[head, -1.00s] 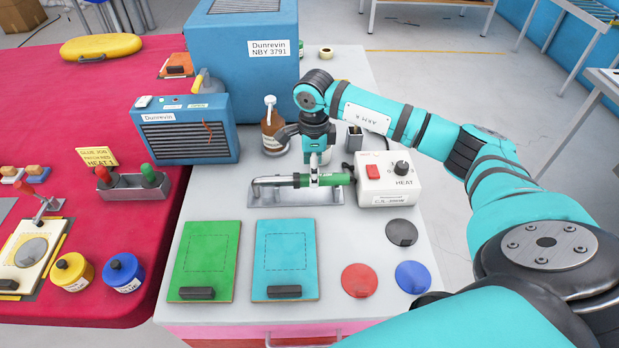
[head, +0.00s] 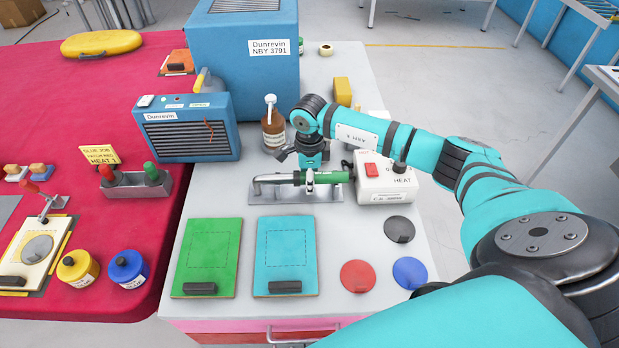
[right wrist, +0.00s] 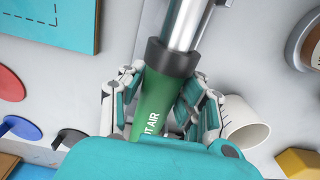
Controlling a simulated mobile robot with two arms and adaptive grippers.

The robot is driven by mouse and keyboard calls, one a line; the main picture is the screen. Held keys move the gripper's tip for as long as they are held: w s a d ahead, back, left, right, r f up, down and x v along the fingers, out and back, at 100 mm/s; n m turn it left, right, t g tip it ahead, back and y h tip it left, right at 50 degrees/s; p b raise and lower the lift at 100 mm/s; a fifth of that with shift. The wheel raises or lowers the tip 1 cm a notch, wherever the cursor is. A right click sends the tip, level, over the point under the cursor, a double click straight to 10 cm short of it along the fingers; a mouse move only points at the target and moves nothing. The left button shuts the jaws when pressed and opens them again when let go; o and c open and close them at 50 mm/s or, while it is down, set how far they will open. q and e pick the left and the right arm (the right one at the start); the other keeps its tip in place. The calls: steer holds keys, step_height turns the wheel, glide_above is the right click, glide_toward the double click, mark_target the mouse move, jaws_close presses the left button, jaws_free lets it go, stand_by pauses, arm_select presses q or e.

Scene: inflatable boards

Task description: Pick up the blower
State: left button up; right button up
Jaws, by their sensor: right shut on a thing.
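The blower has a green handle (head: 335,177) marked with "AIR" lettering and a bent metal nozzle (head: 265,181). It lies lengthwise over a metal rest plate (head: 325,195) on the grey table; I cannot tell if it is clear of the rest. My right gripper (head: 310,181) comes down from above and is shut on the green handle. In the right wrist view the fingers (right wrist: 158,100) press both sides of the handle (right wrist: 160,100), just behind the black collar. My left gripper is not in view.
A white heat control box (head: 385,180) stands just right of the handle. A brown bottle (head: 273,130) stands behind. Green (head: 207,255) and blue (head: 286,250) boards and several coloured discs lie in front. A white cup (right wrist: 245,122) is close to the gripper.

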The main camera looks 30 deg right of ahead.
jaws_close()
steer(key=shift+r, duration=0.1)
